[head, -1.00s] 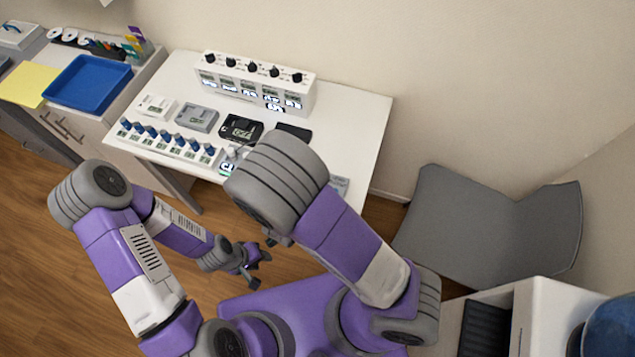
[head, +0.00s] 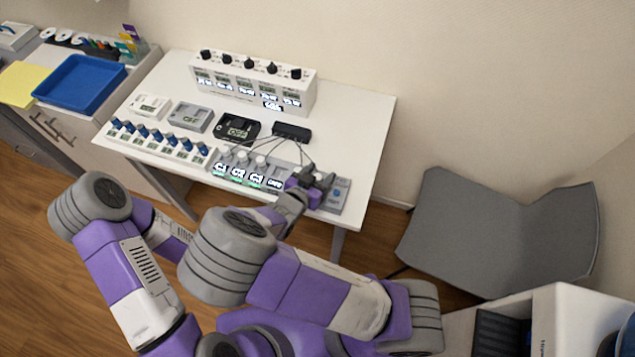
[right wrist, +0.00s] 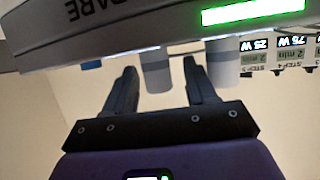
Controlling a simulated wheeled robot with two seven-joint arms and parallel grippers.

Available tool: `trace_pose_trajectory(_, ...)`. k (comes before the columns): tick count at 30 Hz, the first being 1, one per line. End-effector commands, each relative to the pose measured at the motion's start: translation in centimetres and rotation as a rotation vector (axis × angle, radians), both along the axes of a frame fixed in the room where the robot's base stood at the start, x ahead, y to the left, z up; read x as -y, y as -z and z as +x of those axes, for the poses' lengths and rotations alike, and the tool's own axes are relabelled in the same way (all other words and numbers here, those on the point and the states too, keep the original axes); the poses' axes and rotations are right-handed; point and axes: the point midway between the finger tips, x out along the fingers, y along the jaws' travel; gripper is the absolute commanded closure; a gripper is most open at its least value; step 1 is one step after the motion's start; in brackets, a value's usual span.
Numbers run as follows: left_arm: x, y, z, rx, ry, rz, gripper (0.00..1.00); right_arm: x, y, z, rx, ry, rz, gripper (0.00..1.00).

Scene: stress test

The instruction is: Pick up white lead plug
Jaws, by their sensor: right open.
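Several white lead plugs (head: 243,158) stand along a grey panel with lit labels (head: 225,170) at the front of the white table; thin dark leads run from them to a small black box (head: 292,132). My right gripper (head: 312,183) is over the right end of this panel and hides what is under it. In the right wrist view my right gripper (right wrist: 159,66) is open, with one pale plug (right wrist: 157,77) showing between its fingers; I cannot tell if they touch it. Another pale plug (right wrist: 222,66) is beyond the right finger. My left gripper is hidden behind my right arm.
A row of blue knobs (head: 157,135) lies left of the panel. Small meters (head: 238,128) and a white dial unit (head: 252,84) stand behind. A blue tray (head: 80,82) is far left, a grey chair (head: 490,235) right. The table's right rear is clear.

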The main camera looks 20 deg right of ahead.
Motion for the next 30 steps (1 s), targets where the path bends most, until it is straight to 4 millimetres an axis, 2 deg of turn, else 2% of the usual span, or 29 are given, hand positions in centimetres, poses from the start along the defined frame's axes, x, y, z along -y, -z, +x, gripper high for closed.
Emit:
trace_pose_trajectory(3, 0.00, 0.42, 0.00, 0.000, 0.000, 0.000, 0.59, 0.67, 0.44, 0.62, 0.000, 0.001, 0.000, 0.44)
trace_pose_trajectory(10, -0.01, 0.33, 0.01, 0.000, 0.000, 0.000, 0.59, 0.72, 0.38, 0.70, -0.001, 0.000, 0.001, 0.44)
trace_pose_trajectory(21, -0.01, 0.33, 0.01, 0.000, 0.000, 0.000, 0.59, 0.70, 0.39, 0.67, -0.001, 0.000, 0.001, 1.00)
trace_pose_trajectory(27, 0.00, 0.31, 0.00, 0.000, 0.000, 0.000, 0.59, 0.70, 0.33, 0.67, -0.001, 0.000, 0.002, 1.00)
trace_pose_trajectory(30, 0.00, -0.02, 0.00, 0.000, 0.000, 0.000, 0.59, 0.69, -0.35, 0.68, 0.000, 0.000, 0.003, 1.00)
